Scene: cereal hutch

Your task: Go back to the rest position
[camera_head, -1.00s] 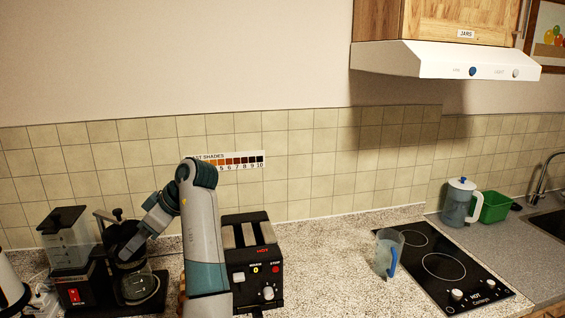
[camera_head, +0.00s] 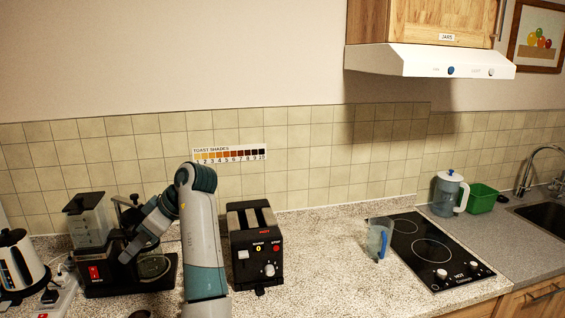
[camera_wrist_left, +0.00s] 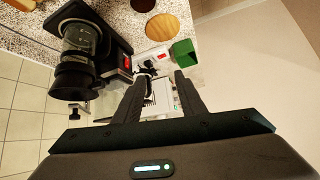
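My left arm rises at the left of the head view, bends at an elbow and reaches down to the left. Its hand end (camera_head: 133,249) is in front of the black coffee maker (camera_head: 92,279); its fingers are not clear there. In the left wrist view my left gripper (camera_wrist_left: 161,76) has its two fingers spread apart with nothing held between them. The coffee maker also shows at the left of the wrist view (camera_wrist_left: 75,70). My right gripper is in neither view.
A black toaster (camera_head: 255,250) stands right of my arm. A kettle (camera_head: 18,262) and white power strip (camera_head: 58,298) are at far left. A blue-handled jug (camera_head: 379,238) stands beside the hob (camera_head: 430,248).

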